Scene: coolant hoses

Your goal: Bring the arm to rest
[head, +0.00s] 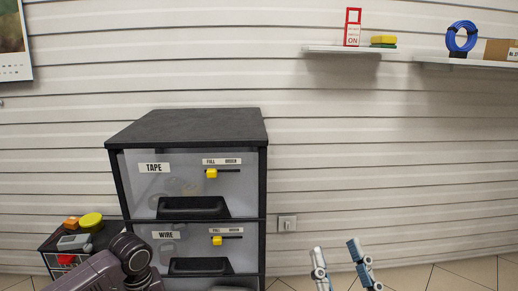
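My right gripper (337,251) is at the bottom edge, right of the drawer cabinet. Its two pale fingers with blue parts point up and stand apart, with nothing between them. The rest of the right arm is below the picture. A dark purple link with a black joint of my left arm (128,254) shows at the lower left, in front of the cabinet's lower left corner. The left gripper is not in view.
The dark cabinet (190,128) has a TAPE drawer (185,188) and a WIRE drawer (195,246), both apparently shut. A small unit (50,241) with several items stands left. Wall shelves (340,50) hold a red sign, sponge-like block and blue hose coil (461,37). Floor at right is clear.

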